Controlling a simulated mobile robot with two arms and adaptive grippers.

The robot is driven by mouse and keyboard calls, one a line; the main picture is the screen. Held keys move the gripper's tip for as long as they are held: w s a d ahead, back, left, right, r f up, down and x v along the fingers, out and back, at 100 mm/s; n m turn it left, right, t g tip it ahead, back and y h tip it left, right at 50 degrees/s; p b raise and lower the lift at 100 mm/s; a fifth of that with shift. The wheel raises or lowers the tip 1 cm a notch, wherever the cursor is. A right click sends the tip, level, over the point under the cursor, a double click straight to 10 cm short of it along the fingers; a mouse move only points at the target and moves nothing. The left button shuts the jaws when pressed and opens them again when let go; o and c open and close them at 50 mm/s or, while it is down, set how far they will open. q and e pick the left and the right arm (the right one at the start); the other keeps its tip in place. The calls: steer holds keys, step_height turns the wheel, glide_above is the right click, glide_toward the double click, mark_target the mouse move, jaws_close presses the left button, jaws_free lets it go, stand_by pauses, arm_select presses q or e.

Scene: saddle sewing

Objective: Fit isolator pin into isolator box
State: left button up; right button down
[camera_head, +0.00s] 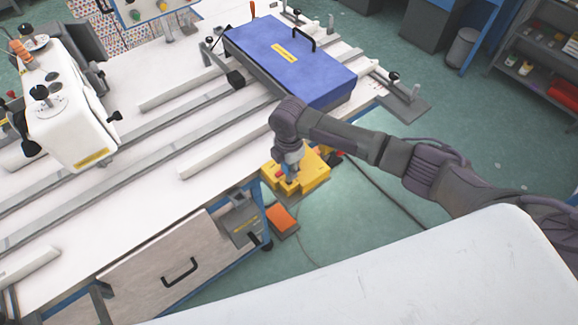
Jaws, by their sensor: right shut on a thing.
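The yellow isolator box (315,174) is at the front edge of the white table, near the middle of the view. My right gripper (289,179) points down at the left part of this box, and its fingers overlap it in the picture. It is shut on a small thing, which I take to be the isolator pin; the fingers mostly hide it. A small red part shows beside the fingertips. I cannot tell whether the pin is in the box or above it. My left gripper is not in view.
A blue case (290,62) with a black handle lies on the white table (140,190), behind my right arm. A white sewing machine (66,115) stands at the left. Long rails cross the table. An orange pedal (282,218) is below the table edge.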

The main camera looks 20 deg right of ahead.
steer(key=shift+p, duration=0.45)
stand_by(1.0)
steer(key=shift+f+b, duration=1.5)
steer(key=shift+f, duration=0.8)
steer(key=c, duration=0.8)
jaws_free()
step_height(320, 180, up, 12)
steer(key=shift+r, duration=0.1)
stand_by(0.3)
